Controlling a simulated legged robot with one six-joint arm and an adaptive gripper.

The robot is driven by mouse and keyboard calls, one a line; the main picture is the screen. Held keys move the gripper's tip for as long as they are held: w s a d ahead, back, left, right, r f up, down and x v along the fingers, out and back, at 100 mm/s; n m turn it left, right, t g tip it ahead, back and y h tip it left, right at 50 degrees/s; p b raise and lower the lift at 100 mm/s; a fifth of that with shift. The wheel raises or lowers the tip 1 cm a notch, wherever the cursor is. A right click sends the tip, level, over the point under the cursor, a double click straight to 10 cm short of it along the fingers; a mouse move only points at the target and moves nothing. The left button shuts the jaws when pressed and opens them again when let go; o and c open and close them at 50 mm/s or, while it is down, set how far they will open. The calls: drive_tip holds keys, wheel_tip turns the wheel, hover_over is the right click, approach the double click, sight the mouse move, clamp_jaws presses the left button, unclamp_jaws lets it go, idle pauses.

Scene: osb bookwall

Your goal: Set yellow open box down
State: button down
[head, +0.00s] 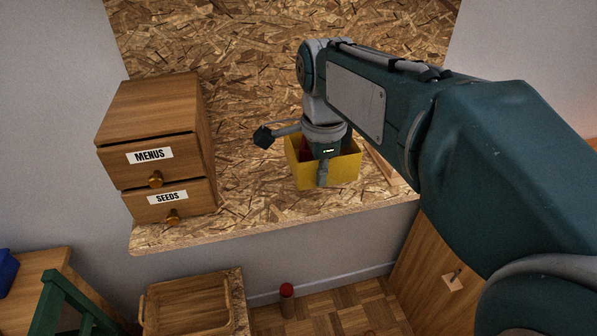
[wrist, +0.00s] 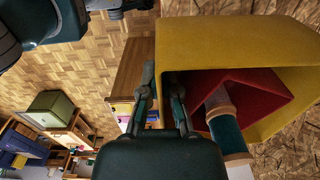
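The yellow open box (head: 343,172) is at the OSB shelf, near its front edge, below my gripper (head: 322,181) in the head view. It looks upright; I cannot tell whether its base touches the shelf. In the wrist view the yellow box (wrist: 240,38) fills the right side, its opening facing the camera. My gripper (wrist: 162,88) has one finger outside and one inside the box, closed on its near wall. Inside the box are a red object (wrist: 255,88) and a teal cylinder with a pale end (wrist: 226,130).
A wooden drawer unit (head: 152,132) labelled MENUS and SEEDS stands left on the OSB shelf (head: 245,205). Bare shelf lies between it and the box. Below are a wooden tray (head: 185,305) and a red-topped cylinder (head: 287,300) on the parquet floor.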

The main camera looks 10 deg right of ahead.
sight(307, 203)
drive_tip(key=w+f, duration=0.1)
drive_tip(key=f, duration=0.1)
drive_tip(key=w+a+f, duration=0.1)
drive_tip(key=w, duration=0.1)
drive_tip(key=shift+a+f, duration=0.15)
drive_tip(key=shift+f, duration=0.25)
drive_tip(key=shift+w+f, duration=0.15)
drive_tip(key=shift+f, duration=0.05)
drive_tip(key=f, duration=0.3)
drive_tip(key=shift+w+d+f, duration=0.2)
drive_tip(key=shift+w+d, duration=0.05)
drive_tip(key=shift+w, duration=0.05)
drive_tip(key=shift+f, duration=0.2)
drive_tip(key=shift+a, duration=0.25)
drive_tip(key=c, duration=0.8)
unclamp_jaws()
drive_tip(key=shift+f, duration=0.15)
drive_tip(key=shift+d, duration=0.1)
